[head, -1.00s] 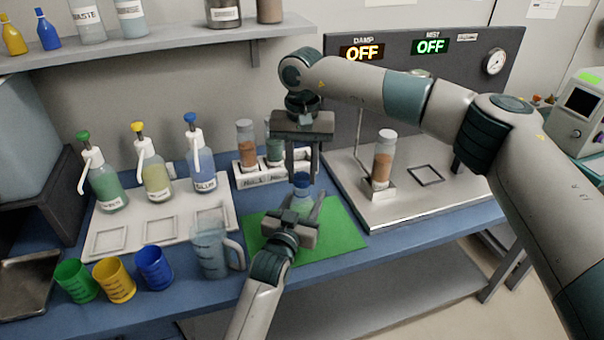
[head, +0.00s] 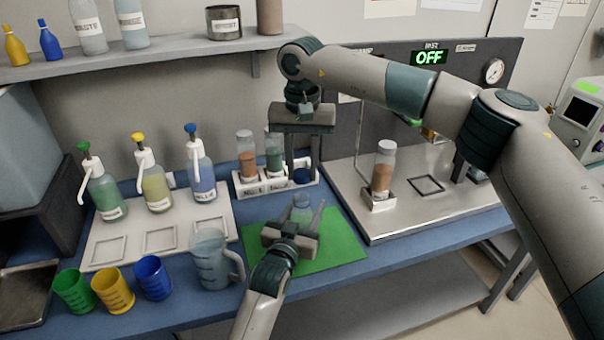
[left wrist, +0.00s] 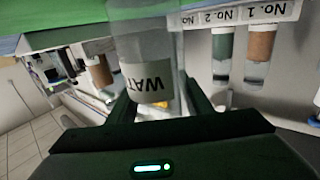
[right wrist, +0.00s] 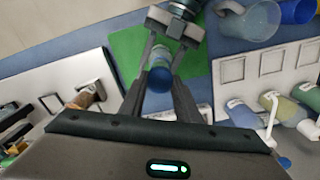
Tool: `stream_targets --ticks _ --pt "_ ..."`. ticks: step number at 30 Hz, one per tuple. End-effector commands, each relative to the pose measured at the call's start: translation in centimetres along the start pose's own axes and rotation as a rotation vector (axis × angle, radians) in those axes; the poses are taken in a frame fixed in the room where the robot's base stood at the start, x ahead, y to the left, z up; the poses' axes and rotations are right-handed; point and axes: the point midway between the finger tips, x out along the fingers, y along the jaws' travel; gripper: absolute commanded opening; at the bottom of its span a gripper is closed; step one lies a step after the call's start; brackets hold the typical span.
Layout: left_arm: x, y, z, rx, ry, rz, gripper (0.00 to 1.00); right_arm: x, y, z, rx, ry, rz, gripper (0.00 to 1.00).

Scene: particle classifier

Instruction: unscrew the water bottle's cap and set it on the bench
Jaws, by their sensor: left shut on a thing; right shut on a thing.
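The clear water bottle (head: 302,209) stands on the green mat (head: 345,245), its open neck showing. My left gripper (head: 306,212) is shut on its body from the front. In the left wrist view the bottle (left wrist: 148,45) and its partly readable label sit between the fingers. The blue cap (head: 301,176) is off the bottle, a little above its neck. My right gripper (head: 301,170) points down from above and is shut on the cap. In the right wrist view the cap (right wrist: 159,80) lies between the fingertips, with the bottle (right wrist: 159,56) behind it.
A rack (head: 250,188) with two filled vials stands close behind the right gripper. A measuring jug (head: 210,262) is left of the mat. A metal platform (head: 405,210) with a vial is to the right. Some blue bench (head: 345,268) shows in front of the mat.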

Motion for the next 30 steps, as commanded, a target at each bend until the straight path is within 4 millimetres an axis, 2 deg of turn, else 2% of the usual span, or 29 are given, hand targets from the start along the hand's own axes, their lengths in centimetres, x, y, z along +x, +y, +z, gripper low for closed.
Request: stream_targets --ticks 5,6,8,9,22,26,30 --pt "0.0 0.0 0.0 0.000 -0.001 0.000 0.00 0.0 0.0 0.0 0.000 0.000 0.000 0.03" --pt "0.0 0.0 0.0 0.000 -0.001 0.000 0.51 0.0 0.0 0.0 0.000 0.000 0.000 0.03" --pt "0.0 0.0 0.0 0.000 -0.001 0.000 0.65 0.0 0.0 0.0 0.000 -0.001 0.000 0.03" --pt "0.0 0.0 0.0 0.000 -0.001 0.000 0.68 0.0 0.0 0.0 0.000 -0.001 0.000 0.03" --pt "-0.5 0.0 0.1 0.000 -0.001 0.000 0.68 0.1 0.0 0.0 0.000 -0.001 0.000 0.03" --pt "-1.6 0.0 0.1 0.000 0.000 0.000 0.68 0.3 0.0 0.0 0.000 -0.001 0.000 0.03" --pt "-3.5 0.0 0.2 0.000 -0.001 0.000 0.68 0.5 0.0 0.0 0.000 -0.001 0.000 0.03"
